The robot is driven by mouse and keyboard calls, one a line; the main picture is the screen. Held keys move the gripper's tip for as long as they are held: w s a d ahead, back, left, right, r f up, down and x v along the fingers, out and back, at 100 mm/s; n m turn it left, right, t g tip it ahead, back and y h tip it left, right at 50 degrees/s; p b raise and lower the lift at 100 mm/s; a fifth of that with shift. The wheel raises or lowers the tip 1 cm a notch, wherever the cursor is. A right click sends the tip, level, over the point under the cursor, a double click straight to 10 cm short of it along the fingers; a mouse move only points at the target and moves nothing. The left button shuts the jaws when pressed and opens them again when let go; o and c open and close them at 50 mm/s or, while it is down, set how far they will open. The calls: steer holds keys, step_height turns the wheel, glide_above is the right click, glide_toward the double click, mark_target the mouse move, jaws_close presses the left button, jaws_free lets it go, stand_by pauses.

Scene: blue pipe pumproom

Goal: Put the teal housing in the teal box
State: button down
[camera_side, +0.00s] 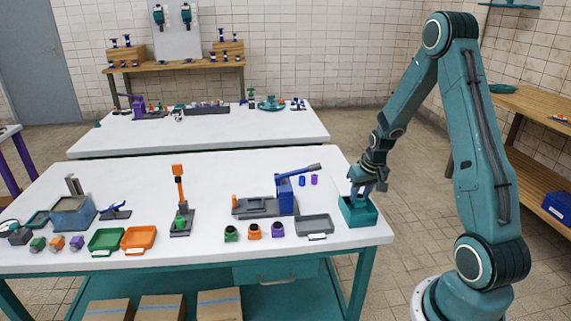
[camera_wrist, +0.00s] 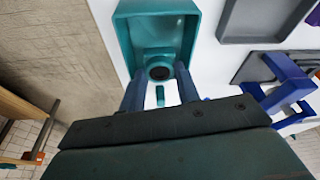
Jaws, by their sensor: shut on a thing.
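The teal box (camera_side: 358,217) stands at the right end of the white table; its open inside shows in the wrist view (camera_wrist: 187,22). My gripper (camera_side: 366,190) points down over the box, with its fingertips at or in the opening. In the wrist view, my gripper (camera_wrist: 160,76) has its two blue-grey fingers shut on the teal housing (camera_wrist: 159,62), which has a dark round hole. The housing is at the box's near end in that view. I cannot tell whether it touches the box floor. In the side view the housing is mostly hidden by the gripper and box.
A grey tray (camera_side: 314,226) lies left of the box, beside a blue-handled press (camera_side: 285,190). Several small coloured housings stand in front of the press. Green (camera_side: 106,241) and orange (camera_side: 139,239) trays lie further left. The table edge is just right of the box.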

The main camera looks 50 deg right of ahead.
mark_target(361, 198)
steer(key=shift+f, duration=1.85)
steer(key=shift+f, duration=0.1)
steer(key=c, duration=1.3)
jaws_free()
steer(key=v, duration=1.2)
steer(key=shift+a, duration=0.1)
